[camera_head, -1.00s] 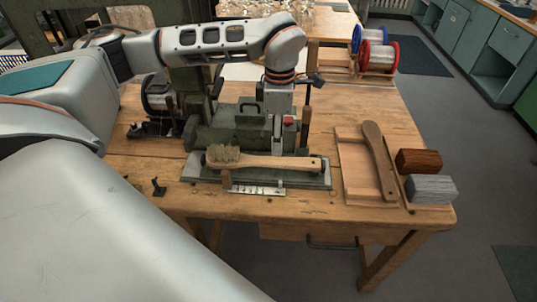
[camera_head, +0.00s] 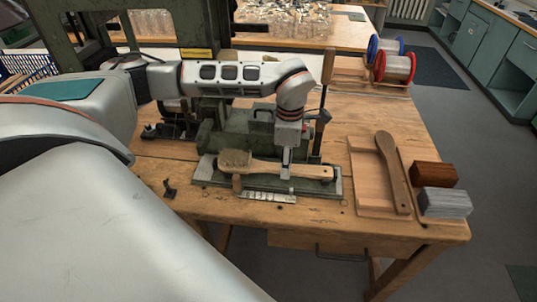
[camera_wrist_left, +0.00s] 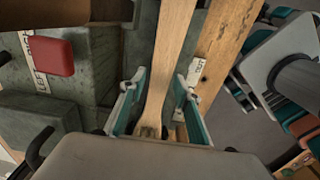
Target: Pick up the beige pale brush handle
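In the left wrist view the handle (camera_wrist_left: 171,48) runs between the two teal-lined fingers of the gripper (camera_wrist_left: 157,100). The fingers are apart, one on each side, with visible gaps to the wood. The handle's part nearest the palm is hidden by the gripper body. My right gripper is not in view.
A browner handle (camera_head: 393,170) lies on a wooden tray (camera_head: 368,188) at the right, beside a brown block (camera_head: 434,175) and a grey block (camera_head: 446,203). The machine's green body (camera_head: 233,141) stands close behind the bed.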

